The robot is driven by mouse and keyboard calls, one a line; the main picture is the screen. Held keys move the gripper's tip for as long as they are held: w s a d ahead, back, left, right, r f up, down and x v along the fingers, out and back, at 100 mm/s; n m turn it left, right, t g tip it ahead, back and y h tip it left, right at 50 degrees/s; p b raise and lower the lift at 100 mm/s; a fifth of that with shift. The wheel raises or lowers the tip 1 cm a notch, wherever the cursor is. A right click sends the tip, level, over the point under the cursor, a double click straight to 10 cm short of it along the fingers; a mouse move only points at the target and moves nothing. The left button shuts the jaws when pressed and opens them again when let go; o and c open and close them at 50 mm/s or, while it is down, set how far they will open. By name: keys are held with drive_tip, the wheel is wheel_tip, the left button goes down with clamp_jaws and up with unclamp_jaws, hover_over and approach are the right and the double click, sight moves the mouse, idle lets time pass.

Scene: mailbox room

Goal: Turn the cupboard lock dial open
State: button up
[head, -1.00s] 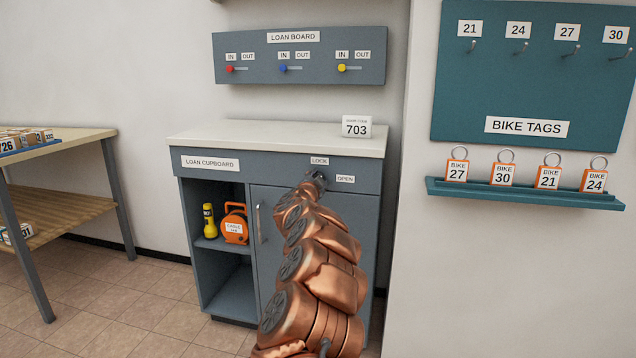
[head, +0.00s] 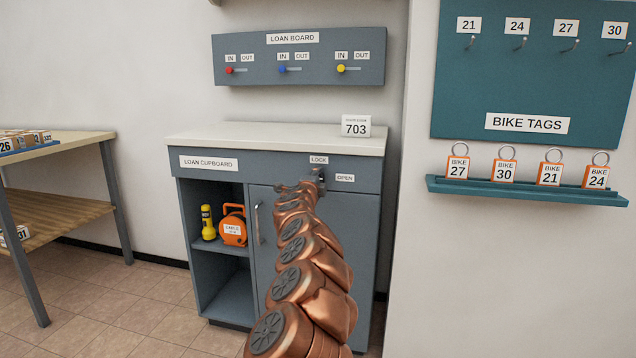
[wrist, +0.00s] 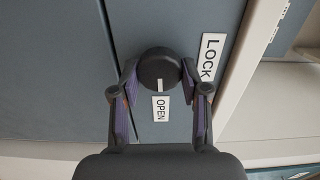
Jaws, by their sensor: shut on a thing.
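The dark round lock dial (wrist: 158,65) is on the cupboard front, between my fingers in the wrist view. Its white mark points at the OPEN label (wrist: 160,108), and the LOCK label (wrist: 210,57) is off to its right there. My gripper (wrist: 160,78) is shut on the dial, one finger on each side. In the head view my gripper (head: 317,183) is at the cupboard's top panel, below the LOCK label (head: 319,160) and left of the OPEN label (head: 345,178). It hides most of the dial there.
The loan cupboard (head: 212,162) has a closed door with a handle (head: 258,223) below the dial. Its open shelf holds a yellow torch (head: 208,222) and an orange cable reel (head: 233,226). A code card (head: 356,127) stands on top.

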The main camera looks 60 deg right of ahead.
drive_tip(key=shift+f, duration=0.1)
idle(0.4)
drive_tip(key=o, duration=1.1)
drive_tip(key=shift+v, duration=6)
